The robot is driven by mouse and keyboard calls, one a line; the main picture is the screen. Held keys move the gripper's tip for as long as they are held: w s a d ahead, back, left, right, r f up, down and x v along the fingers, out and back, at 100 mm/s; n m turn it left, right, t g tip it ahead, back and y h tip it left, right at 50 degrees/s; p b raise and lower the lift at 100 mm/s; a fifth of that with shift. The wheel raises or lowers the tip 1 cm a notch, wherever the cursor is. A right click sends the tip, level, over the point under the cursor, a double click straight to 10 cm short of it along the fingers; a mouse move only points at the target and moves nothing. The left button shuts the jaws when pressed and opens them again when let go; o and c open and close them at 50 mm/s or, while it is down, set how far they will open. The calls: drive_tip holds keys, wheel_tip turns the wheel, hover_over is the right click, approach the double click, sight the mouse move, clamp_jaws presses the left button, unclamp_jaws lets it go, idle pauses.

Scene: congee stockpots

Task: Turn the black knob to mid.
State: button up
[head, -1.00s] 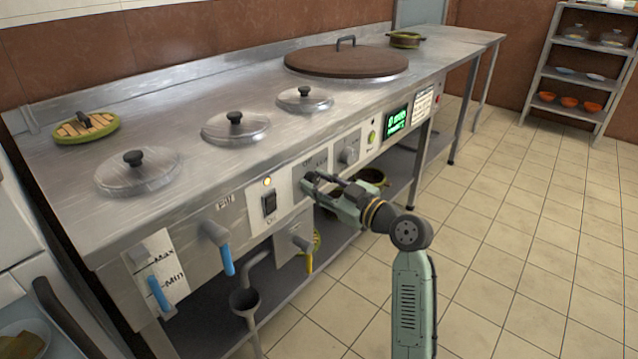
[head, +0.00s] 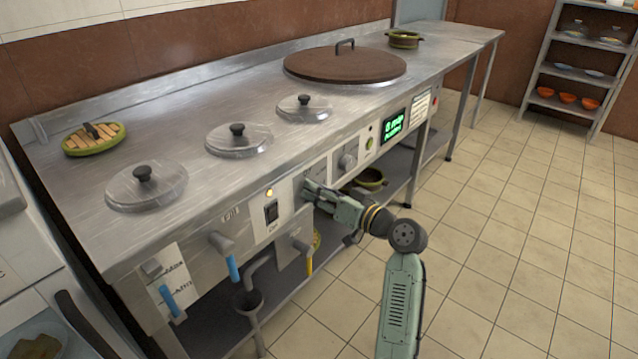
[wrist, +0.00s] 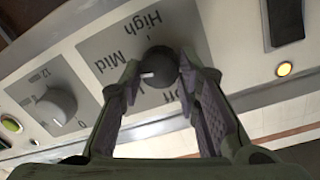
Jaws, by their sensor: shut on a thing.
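The black knob (wrist: 160,66) sits on a grey dial plate (wrist: 88,48) marked High, Mid, Off and a partly hidden label starting with L. Its white pointer mark faces left and slightly down in the wrist view, just below the Mid label. My gripper (wrist: 158,76) is shut on the knob, one finger on each side of it. In the head view my gripper (head: 312,188) reaches the stove's front panel and hides the knob.
A grey knob (wrist: 55,106) with a numbered dial is beside the plate. A black switch (head: 271,211) and a yellow-handled tap (head: 303,255) are on the stove front. Lidded pots (head: 238,140) line the steel top. The tiled floor (head: 490,240) is open at right.

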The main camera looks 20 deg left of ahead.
drive_tip(key=shift+r+m+p, duration=0.1)
drive_tip(key=shift+m+p, duration=1.1)
drive_tip(key=shift+m, duration=0.3)
drive_tip(key=shift+w, duration=0.1)
drive_tip(key=o, duration=1.2)
drive_tip(key=shift+c, duration=0.2)
drive_tip(key=v, duration=1.2)
